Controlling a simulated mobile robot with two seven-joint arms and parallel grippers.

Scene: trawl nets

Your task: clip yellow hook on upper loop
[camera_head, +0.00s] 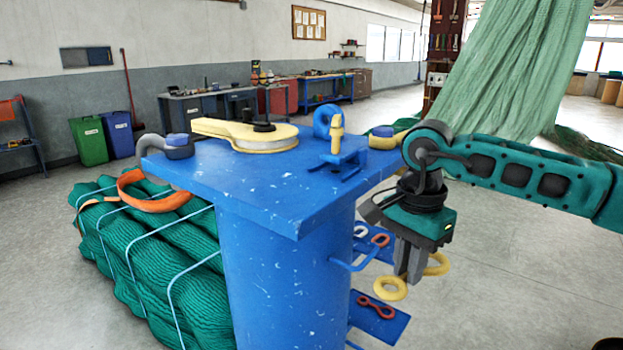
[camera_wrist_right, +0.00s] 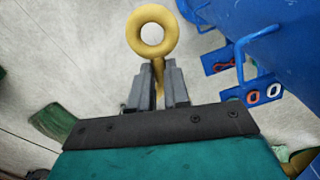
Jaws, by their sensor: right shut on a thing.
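My right gripper (camera_head: 409,268) points down beside the blue post (camera_head: 282,270). It is shut on the yellow hook (camera_head: 379,287); in the right wrist view the hook's ring (camera_wrist_right: 133,33) sticks out past the fingertips and its shank runs between them. In the head view the fingers hide part of the hook. A blue upper loop (camera_head: 357,265) juts from the post's right side, left of the gripper and apart from the hook; it also shows in the right wrist view (camera_wrist_right: 240,70). A lower blue loop is partly seen at the bottom edge. My left gripper is not in view.
The blue table top (camera_head: 240,185) carries a cream pulley block (camera_head: 265,140). Blue plates with red and white links (camera_head: 377,307) stand out from the post below. Green netting (camera_head: 160,260) is heaped at left. Grey floor lies open to the right.

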